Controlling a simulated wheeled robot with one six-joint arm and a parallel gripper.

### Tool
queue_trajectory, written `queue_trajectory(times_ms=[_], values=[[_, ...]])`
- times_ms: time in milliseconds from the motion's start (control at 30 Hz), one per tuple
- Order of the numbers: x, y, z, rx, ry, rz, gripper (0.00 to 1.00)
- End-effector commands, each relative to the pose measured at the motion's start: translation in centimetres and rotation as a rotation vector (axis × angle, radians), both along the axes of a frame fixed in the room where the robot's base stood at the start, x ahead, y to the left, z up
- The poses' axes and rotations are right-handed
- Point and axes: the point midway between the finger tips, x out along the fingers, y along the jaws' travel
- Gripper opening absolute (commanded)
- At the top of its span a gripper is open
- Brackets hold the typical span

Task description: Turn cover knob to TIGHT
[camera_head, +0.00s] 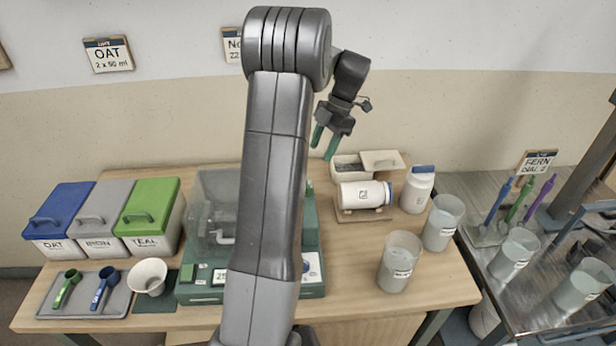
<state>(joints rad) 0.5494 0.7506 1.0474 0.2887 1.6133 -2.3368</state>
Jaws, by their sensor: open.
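A green machine (200,292) with a clear cover (213,205) stands in the middle of the wooden table. My arm hides much of its right half. A white panel (313,267) with dark marks shows at its front right, partly behind my arm; I cannot tell if it holds the cover knob. No knob setting or TIGHT mark is readable. My gripper (325,142) is open and empty, its green fingers pointing down. It appears high, above and right of the machine, apart from everything.
Lidded OAT, IRON and TEAL bins (150,215), a scoop tray (85,292) and a white bowl (148,277) are left. A white jar (362,195) lies on a stand, beside an upright bottle (417,190). Two cups (399,262) stand front right. A metal bench (500,262) is far right.

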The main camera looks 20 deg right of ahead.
Motion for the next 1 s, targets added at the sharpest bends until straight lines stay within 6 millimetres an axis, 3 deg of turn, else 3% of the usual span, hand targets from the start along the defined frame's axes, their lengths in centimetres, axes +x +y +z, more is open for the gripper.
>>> queue_trajectory(times_ms=[300,500,700,1000], values=[[-0.6,2.7,-6.1,0.002,0.006,0.0,0.53],[-0.8,3.8,-9.1,0.0,0.004,-0.001,0.53],[-0.8,4.4,-10.6,0.0,0.003,-0.001,0.53],[-0.8,4.4,-10.7,-0.001,0.001,-0.001,0.51]])
